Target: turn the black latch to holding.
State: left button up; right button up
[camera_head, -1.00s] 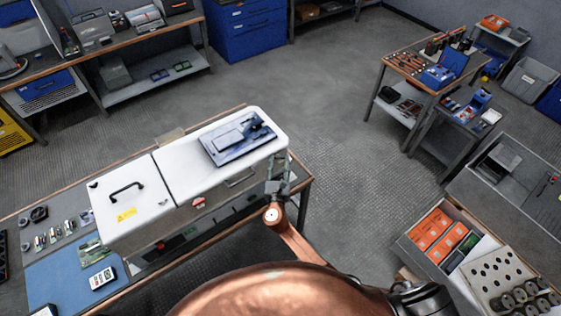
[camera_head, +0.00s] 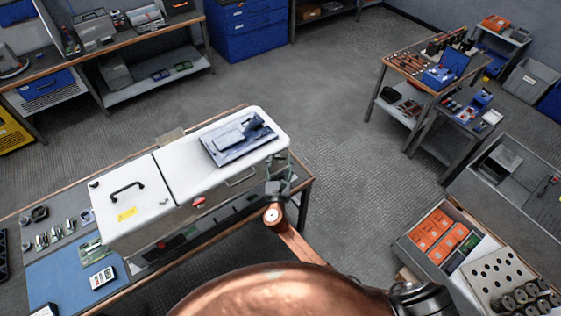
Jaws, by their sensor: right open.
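A white cabinet (camera_head: 190,165) stands on a bench, with a grey-blue panel (camera_head: 238,139) lying on its right top. A dark part (camera_head: 256,127) shows at the panel's right; it is too small to tell whether it is the black latch. A black arched handle (camera_head: 127,188) is on the left lid, and a red knob (camera_head: 199,202) is on the front edge. My right gripper (camera_head: 281,171) is open and upright at the cabinet's right front corner. I cannot tell whether it touches the cabinet. My left gripper is out of view.
The bench (camera_head: 305,184) carries a blue mat (camera_head: 60,283) and small parts at the left. An open box with orange packs (camera_head: 432,230) stands at the lower right. Tool tables (camera_head: 427,80) stand at the upper right. The floor between is clear.

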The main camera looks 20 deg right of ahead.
jog(key=v, duration=0.8)
jog(key=shift+c, duration=0.4)
